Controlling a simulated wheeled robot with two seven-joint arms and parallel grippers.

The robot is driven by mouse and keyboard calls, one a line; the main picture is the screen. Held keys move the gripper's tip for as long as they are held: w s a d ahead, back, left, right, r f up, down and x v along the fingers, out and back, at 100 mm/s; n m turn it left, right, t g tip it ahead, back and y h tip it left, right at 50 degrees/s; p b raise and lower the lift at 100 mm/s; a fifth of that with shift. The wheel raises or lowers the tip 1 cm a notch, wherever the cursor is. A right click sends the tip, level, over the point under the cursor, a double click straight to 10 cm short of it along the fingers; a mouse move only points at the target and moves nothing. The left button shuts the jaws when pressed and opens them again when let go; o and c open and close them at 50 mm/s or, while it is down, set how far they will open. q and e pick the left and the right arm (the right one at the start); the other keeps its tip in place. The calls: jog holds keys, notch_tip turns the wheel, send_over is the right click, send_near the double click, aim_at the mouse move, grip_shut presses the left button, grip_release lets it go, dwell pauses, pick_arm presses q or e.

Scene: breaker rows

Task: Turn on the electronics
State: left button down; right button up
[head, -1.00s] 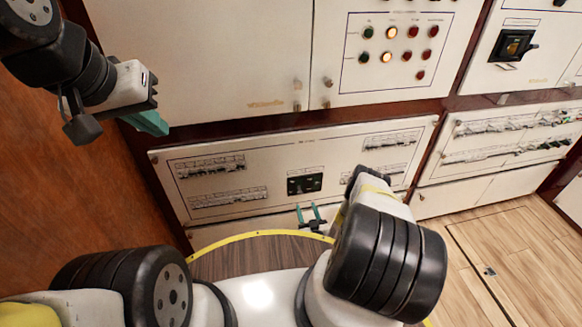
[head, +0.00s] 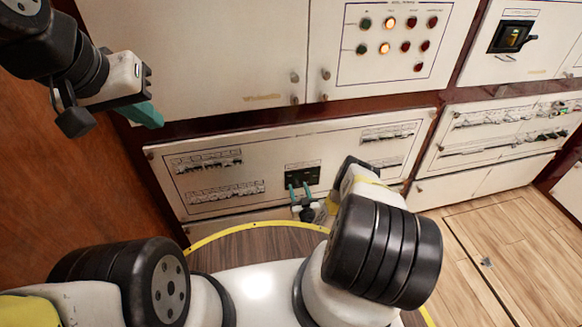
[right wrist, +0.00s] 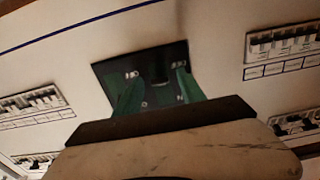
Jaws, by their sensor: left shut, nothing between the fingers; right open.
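The lower white electrical panel (head: 230,165) has breaker rows at left (head: 207,161) and right (head: 390,131). A small black switch plate (head: 303,172) sits at its middle. My right gripper (head: 299,187) is open, its two teal fingers apart in front of the plate. In the right wrist view the black plate (right wrist: 112,72) lies behind the fingers, with a dark knob-like part (right wrist: 159,80) between them. Whether they touch it, I cannot tell. My left gripper (head: 143,112) is shut and empty, raised at the upper left, away from the panel.
Above is a cabinet with indicator lamps (head: 390,48), two glowing amber. Another breaker panel (head: 505,130) stands at right. A wooden wall (head: 50,190) is close on the left; floor at right (head: 520,245) is clear.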

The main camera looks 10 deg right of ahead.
aim_at(298, 187)
jog(key=shift+c, duration=0.2)
grip_shut()
jog(key=shift+r, duration=0.15)
jog(key=g, duration=0.1)
jog(key=r+g, duration=0.1)
jog(key=g, duration=0.1)
jog(key=shift+s+r+g, duration=0.15)
jog(key=shift+r+g, duration=0.15)
jog(key=r+g, duration=0.1)
jog(key=g, duration=0.1)
jog(key=shift+r+g, duration=0.15)
jog(key=shift+g, duration=0.15)
jog(key=g, duration=0.1)
jog(key=r+g, duration=0.1)
jog(key=g, duration=0.1)
jog(key=shift+w+a+r, duration=0.1)
jog(key=shift+w+r, duration=0.1)
jog(key=shift+w, duration=0.1)
jog(key=shift+w+r+g, duration=0.15)
jog(key=shift+r+g, duration=0.05)
jog(key=shift+g, duration=0.65)
jog(key=shift+w+r+g, duration=0.15)
jog(key=shift+r+g, duration=0.05)
jog(key=shift+g, duration=0.65)
